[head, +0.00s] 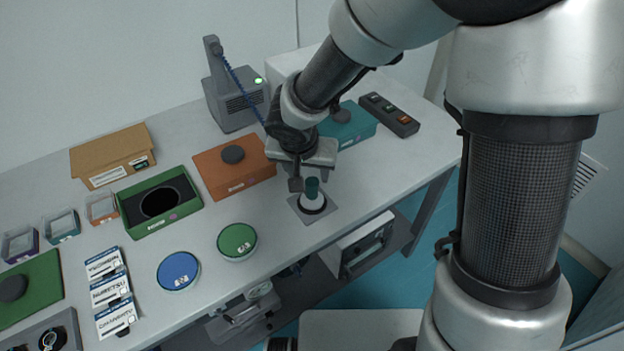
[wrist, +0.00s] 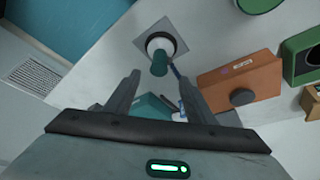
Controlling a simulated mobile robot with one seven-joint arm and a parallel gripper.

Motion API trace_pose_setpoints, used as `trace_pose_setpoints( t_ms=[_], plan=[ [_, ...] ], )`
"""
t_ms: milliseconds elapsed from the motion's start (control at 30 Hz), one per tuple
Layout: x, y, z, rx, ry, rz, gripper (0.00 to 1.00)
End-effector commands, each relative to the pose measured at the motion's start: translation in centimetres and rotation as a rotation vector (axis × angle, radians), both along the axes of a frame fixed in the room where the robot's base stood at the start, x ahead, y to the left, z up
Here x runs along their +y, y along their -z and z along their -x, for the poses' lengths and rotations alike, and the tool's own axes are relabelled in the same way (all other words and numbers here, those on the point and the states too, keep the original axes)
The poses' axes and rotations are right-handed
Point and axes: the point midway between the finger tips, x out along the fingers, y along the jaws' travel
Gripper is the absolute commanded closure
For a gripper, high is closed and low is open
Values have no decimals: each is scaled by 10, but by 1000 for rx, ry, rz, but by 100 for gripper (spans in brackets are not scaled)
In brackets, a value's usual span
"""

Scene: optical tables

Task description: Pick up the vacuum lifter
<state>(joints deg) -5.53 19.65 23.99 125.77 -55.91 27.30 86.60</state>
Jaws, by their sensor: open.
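The vacuum lifter appears to be the upright piece with a dark green handle (head: 312,187) and a white lower part, standing on a grey square plate (head: 325,210) near the table's front edge. In the wrist view its green handle (wrist: 159,66) shows just beyond the fingertips, near the middle between them. My gripper (head: 311,177) is open and empty, pointing down just above and slightly behind the handle. It also frames the handle in the wrist view (wrist: 159,82). I cannot tell whether the handle top lies between the fingers.
A grey pump stand (head: 235,95) with a green light stands behind; its blue coiled cord (head: 240,84) runs towards my gripper. An orange box (head: 230,180) is left, a teal box (head: 350,128) behind right, a button panel (head: 390,115) farther right. Round green (head: 237,240) and blue (head: 178,271) lids lie front left.

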Motion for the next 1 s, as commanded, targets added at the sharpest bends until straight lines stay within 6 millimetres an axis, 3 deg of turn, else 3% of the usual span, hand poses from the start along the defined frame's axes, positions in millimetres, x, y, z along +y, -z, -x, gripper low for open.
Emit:
trace_pose_setpoints(
  t_ms=[33, 133, 433, 700, 1000],
  plan=[
    [-1, 14, -4, 4, -1, 1, 50],
    [-2, 30, -11, 3, -1, 1, 50],
    [-4, 51, -20, 2, 0, 1, 50],
    [-8, 88, -31, 2, 1, 1, 50],
    [-8, 94, -35, -1, 1, 1, 50]
  ],
)
